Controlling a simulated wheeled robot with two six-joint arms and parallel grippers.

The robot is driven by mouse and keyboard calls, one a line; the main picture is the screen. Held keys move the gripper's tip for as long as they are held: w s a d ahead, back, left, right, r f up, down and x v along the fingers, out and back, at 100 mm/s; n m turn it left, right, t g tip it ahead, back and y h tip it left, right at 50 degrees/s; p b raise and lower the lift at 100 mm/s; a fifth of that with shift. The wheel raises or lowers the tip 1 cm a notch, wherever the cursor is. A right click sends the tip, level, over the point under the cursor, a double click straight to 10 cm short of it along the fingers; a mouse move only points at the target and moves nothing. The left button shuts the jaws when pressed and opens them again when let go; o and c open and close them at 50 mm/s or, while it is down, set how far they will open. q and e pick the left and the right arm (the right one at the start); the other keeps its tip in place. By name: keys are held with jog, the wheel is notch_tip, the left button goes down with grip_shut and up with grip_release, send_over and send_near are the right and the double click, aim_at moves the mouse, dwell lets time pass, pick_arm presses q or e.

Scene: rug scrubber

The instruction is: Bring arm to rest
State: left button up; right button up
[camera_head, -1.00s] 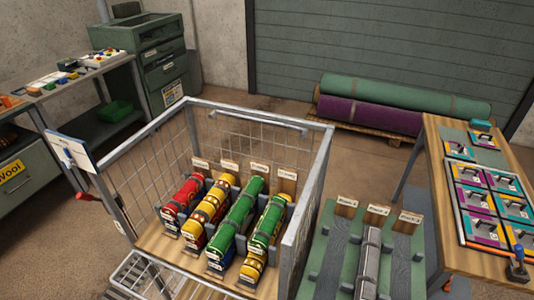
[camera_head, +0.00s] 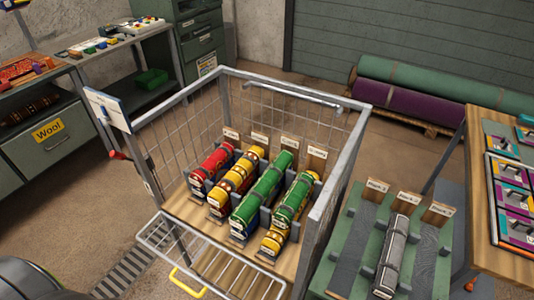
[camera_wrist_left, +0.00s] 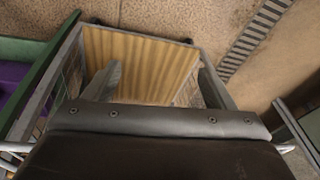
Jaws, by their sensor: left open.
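My left gripper (camera_wrist_left: 157,85) shows in the left wrist view with its two grey fingers wide apart. Nothing is between them. Beyond them is a bare wooden surface (camera_wrist_left: 140,50) inside a grey metal frame. I cannot tell how far below the fingers it lies. Neither gripper shows in the head view. There, a wire-sided cart (camera_head: 345,150) holds several colourful rolls in a row: a red one (camera_head: 213,163), a yellow-and-red one (camera_head: 238,180) and green ones (camera_head: 264,190). A grey roll (camera_head: 396,255) lies in the middle slot of a green rack (camera_head: 343,255).
The cart's wire front flap (camera_head: 205,262) hangs out low at the front. A wooden table (camera_head: 478,190) with colourful panels stands at the right. A workbench (camera_head: 105,45) and drawers (camera_head: 200,40) are at the back left. Large rolls (camera_head: 410,104) lie by the shutter. Open floor lies left of the cart.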

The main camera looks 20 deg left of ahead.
pick_arm(q)
jog(key=s+d+f+g+b, duration=0.1)
jog(key=s+f+b, duration=0.1)
jog(key=s+f, duration=1.3)
notch_tip(320, 180, down, 3)
jog(key=shift+d+f, duration=0.1)
jog(key=shift+d, duration=0.1)
